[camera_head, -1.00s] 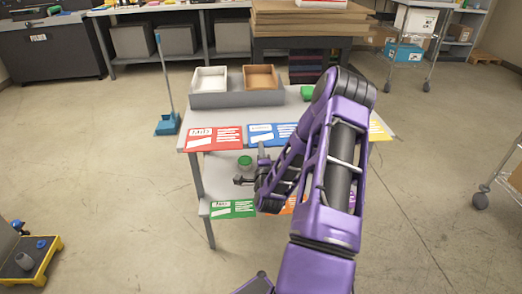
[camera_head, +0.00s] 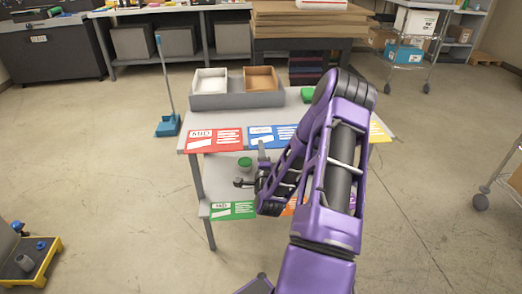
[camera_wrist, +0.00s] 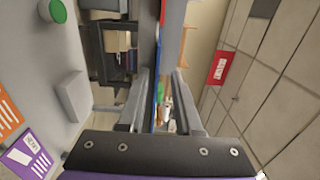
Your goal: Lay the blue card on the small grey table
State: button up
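The blue card (camera_head: 272,137) lies at the front edge of the upper top of a grey two-level table (camera_head: 300,108), between a red card (camera_head: 213,139) and a yellow card (camera_head: 378,131). My arm hides its right part. My gripper (camera_head: 252,168) is at the table's front, just below and in front of the card. In the wrist view my gripper (camera_wrist: 157,102) is open, its two fingers apart on either side of a thin blue edge (camera_wrist: 158,98), apparently the card seen edge-on. I cannot tell whether either finger touches it.
A grey box with white (camera_head: 209,79) and brown (camera_head: 260,78) trays stands on the tabletop. The lower shelf holds a green-lidded jar (camera_head: 245,163) and a green card (camera_head: 233,210). A blue broom and dustpan (camera_head: 167,124) stand left. Open floor lies on both sides.

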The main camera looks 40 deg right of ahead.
jog(key=v, duration=1.1)
jog(key=shift+s, duration=0.3)
